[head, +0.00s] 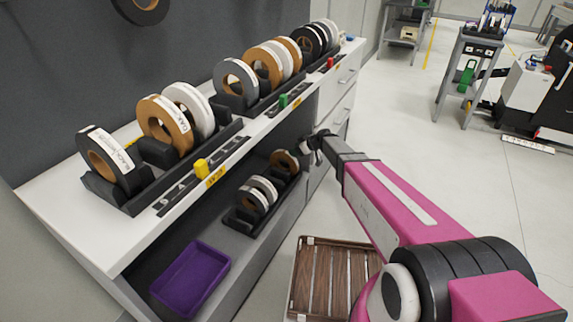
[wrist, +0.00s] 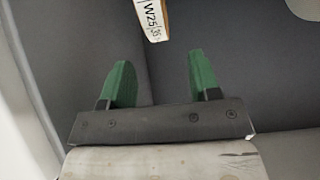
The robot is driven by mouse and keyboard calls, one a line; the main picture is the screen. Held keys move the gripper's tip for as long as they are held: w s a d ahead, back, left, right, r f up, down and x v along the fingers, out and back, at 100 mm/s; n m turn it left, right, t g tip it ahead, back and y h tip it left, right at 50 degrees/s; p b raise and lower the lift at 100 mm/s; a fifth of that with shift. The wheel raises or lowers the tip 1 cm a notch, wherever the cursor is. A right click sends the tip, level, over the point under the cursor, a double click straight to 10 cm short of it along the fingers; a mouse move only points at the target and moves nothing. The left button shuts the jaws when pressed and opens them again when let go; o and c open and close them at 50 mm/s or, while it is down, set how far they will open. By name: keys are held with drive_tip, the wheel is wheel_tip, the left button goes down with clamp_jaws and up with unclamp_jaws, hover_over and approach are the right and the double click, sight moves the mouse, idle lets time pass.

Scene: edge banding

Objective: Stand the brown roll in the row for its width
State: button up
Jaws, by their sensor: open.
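A brown roll (head: 283,161) stands at the right end of a black holder on the lower shelf, behind two paler rolls (head: 258,193). My gripper (head: 314,148) is just right of it, at the shelf opening, and is small in the head view. In the wrist view my gripper (wrist: 160,82) is open, its green fingers apart with nothing between them. Beyond them, at the top, is the edge of a brown roll with a white W25 label (wrist: 154,18). Along the top are rows of rolls with yellow (head: 201,167), green (head: 283,100) and red (head: 330,62) markers.
A purple tray (head: 191,279) lies on the lower shelf at the left. The white counter (head: 150,225) overhangs the lower shelf. Drawers (head: 338,100) stand at the right. A slatted wooden pallet (head: 330,275) lies on the floor below my arm.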

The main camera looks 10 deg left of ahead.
sight(286, 152)
drive_tip(key=x, duration=0.8)
drive_tip(key=shift+w+a, duration=0.2)
drive_tip(key=shift+r, duration=0.1)
clamp_jaws()
